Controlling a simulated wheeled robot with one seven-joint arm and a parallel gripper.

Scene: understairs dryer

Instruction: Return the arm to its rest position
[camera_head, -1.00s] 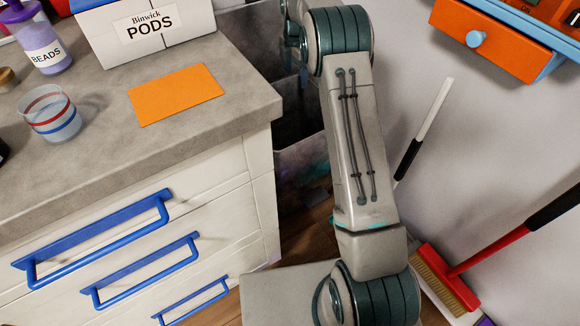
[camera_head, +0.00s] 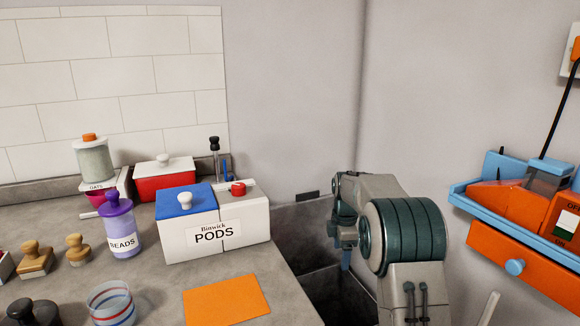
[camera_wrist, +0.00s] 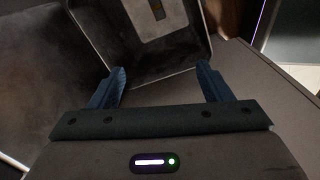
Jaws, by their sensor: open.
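My arm (camera_head: 408,240) rises at the right of the counter in the head view, bent at a dark green banded joint. Its end folds down to the left, over the dark gap beside the counter. My gripper (camera_head: 347,258) is small and partly hidden there. In the wrist view my gripper (camera_wrist: 160,88) shows two blue fingers spread wide apart with nothing between them. Beyond the fingers is a dark, open box-like space (camera_wrist: 150,62) with a pale panel in it.
A counter (camera_head: 160,285) at left holds a PODS box (camera_head: 215,235), a BEADS bottle (camera_head: 121,228), a striped glass (camera_head: 110,302) and an orange card (camera_head: 227,300).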

